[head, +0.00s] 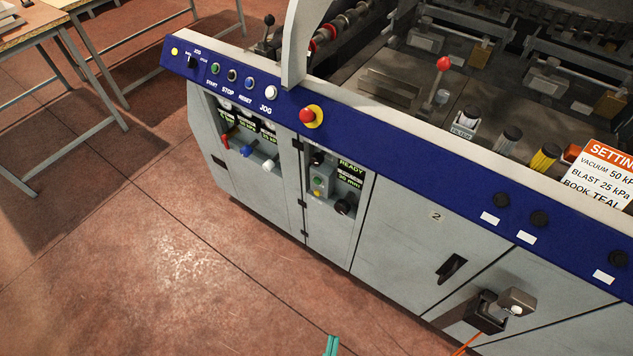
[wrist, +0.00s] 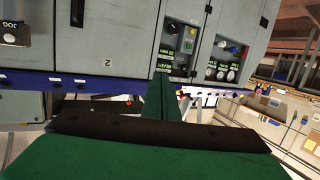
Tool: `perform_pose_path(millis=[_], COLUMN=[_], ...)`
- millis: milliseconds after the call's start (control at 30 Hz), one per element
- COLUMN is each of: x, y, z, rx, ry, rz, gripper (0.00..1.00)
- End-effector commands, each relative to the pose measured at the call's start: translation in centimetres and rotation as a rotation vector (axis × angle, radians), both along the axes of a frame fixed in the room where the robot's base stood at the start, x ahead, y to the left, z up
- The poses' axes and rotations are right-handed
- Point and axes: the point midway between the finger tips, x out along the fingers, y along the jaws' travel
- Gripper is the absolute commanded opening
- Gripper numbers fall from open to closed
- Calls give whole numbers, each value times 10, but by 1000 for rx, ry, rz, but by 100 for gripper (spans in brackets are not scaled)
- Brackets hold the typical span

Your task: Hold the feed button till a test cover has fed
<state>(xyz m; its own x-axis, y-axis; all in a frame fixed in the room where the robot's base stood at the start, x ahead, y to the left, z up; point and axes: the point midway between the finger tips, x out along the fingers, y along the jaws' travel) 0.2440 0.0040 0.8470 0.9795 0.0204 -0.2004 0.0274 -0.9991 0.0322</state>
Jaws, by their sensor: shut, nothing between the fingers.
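A recessed panel in the machine's front carries a lit READY display (head: 351,167), a green button (head: 318,183) and a black knob (head: 343,207). The wrist view shows this panel upside down, with the green button (wrist: 188,45) near its middle. I cannot read which button is marked feed. Only the teal tip of my gripper (head: 331,346) shows at the bottom edge of the head view, apart from the machine. In the wrist view my green gripper (wrist: 162,92) has its fingers together, empty, with the panel beyond. I cannot make out a test cover.
A blue rail (head: 400,140) runs along the machine's top front with several buttons and a red emergency stop (head: 311,116). A settings card (head: 598,172) stands at right. A small box (head: 487,311) juts out at lower right. The floor (head: 170,250) in front is clear.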

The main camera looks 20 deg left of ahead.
Motion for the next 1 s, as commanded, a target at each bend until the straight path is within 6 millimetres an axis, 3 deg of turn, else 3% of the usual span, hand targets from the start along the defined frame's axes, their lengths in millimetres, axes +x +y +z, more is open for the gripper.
perform_pose_path(millis=[300,500,733,1000], x=[79,144,226,321], y=[22,46,87,151], z=[-78,-114,-138,-138], rx=[-110,-177,-243,-304], ry=[-142,-240,-354,-490], rz=[111,176,244,309], gripper=[0,0,0,0])
